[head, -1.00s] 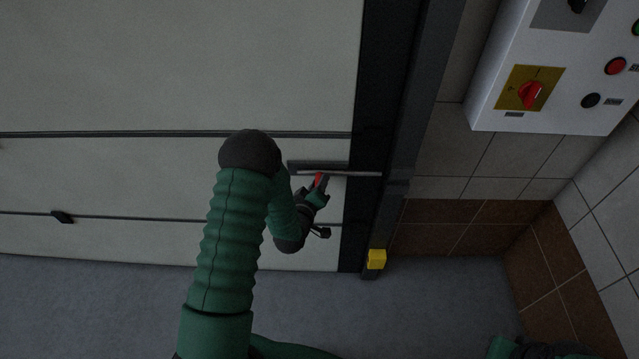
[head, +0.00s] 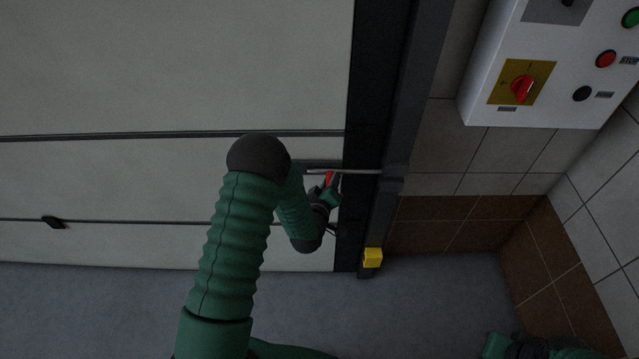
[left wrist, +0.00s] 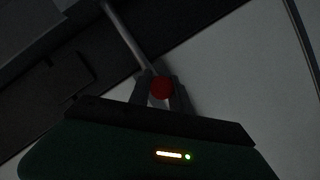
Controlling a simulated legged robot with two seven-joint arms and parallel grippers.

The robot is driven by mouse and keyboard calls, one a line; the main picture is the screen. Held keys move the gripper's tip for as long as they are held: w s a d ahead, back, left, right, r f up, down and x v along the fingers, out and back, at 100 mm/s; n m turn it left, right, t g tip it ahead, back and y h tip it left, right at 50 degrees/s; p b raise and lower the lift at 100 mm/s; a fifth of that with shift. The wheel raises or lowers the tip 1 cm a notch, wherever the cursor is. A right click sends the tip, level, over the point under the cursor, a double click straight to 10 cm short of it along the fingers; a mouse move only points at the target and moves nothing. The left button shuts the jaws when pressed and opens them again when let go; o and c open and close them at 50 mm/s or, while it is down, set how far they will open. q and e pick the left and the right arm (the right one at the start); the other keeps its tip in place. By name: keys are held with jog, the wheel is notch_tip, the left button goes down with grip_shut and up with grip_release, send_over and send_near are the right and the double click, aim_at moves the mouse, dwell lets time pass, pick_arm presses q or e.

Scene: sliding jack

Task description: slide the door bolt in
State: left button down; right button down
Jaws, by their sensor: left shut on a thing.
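The door bolt (head: 357,171) is a thin light metal rod lying level across the dark edge strip of the pale door. Its right end reaches the dark door post. It has a red knob (left wrist: 161,88), which also shows as a small red spot in the head view (head: 330,177). My left gripper (head: 332,186) is shut on this knob. In the left wrist view its two fingers (left wrist: 162,92) stand on either side of the knob, and the rod runs up and left. Part of my right arm shows at the bottom right; its jaws cannot be made out.
A white control box (head: 555,85) with a red rotary switch and buttons is on the tiled wall at the upper right. A yellow block (head: 373,257) sits low on the door post (head: 385,200). The grey floor (head: 420,310) in front is clear.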

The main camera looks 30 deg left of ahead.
pick_arm(q)
jog(key=c, duration=1.4)
grip_release()
jog(key=shift+d+f, duration=0.2)
jog(key=shift+o, duration=1.1)
jog(key=shift+r, duration=0.1)
jog(key=p+v, duration=0.5)
jog(key=v, duration=1.1)
jog(key=shift+s, duration=0.35)
jog(key=shift+d, duration=0.15)
